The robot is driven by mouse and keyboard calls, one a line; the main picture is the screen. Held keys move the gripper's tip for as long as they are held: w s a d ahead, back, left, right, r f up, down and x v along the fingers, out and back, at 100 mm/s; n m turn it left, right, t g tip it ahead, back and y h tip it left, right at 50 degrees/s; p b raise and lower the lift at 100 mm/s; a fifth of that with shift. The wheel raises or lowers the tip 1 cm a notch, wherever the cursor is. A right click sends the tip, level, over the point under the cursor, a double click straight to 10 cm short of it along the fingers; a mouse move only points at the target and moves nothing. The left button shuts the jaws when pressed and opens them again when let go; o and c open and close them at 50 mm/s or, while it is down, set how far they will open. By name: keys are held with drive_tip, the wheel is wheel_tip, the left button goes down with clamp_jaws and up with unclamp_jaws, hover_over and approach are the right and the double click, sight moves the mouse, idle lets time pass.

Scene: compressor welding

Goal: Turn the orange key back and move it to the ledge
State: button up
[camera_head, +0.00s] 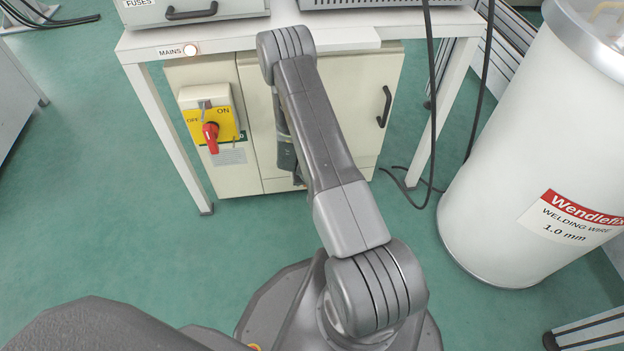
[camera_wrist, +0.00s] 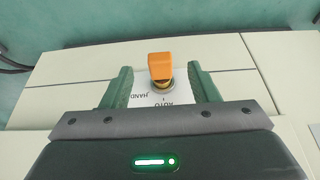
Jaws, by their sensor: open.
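The orange key (camera_wrist: 160,67) shows in the wrist view, seated in a round brass-coloured lock. The lock is on a white label plate (camera_wrist: 150,99) marked HAND and AUTO. My gripper (camera_wrist: 160,82) is open, with one green finger on each side of the key and a gap to each. In the head view my arm hides the key, and my gripper is mostly hidden behind the arm. I cannot make out the ledge for certain in either view.
A yellow switch box (camera_head: 212,127) with a red handle is on the cream cabinet (camera_head: 255,110) under a white bench (camera_head: 150,42). A large white welding wire drum (camera_head: 530,150) stands at the right. Black cables (camera_head: 431,120) hang between them. Green floor is clear at the left.

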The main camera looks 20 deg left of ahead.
drive_tip(key=shift+x, duration=1.75)
clamp_jaws()
drive_tip(key=shift+s+d+b, duration=0.2)
drive_tip(key=shift+s+b, duration=0.1)
drive_tip(key=shift+b, duration=0.55)
drive_tip(key=shift+s+d+b, duration=0.6)
drive_tip(key=shift+s+b, duration=0.35)
drive_tip(key=shift+b, duration=0.1)
drive_tip(key=shift+s+d+b, duration=0.55)
drive_tip(key=shift+s+b, duration=0.35)
drive_tip(key=shift+b, duration=0.1)
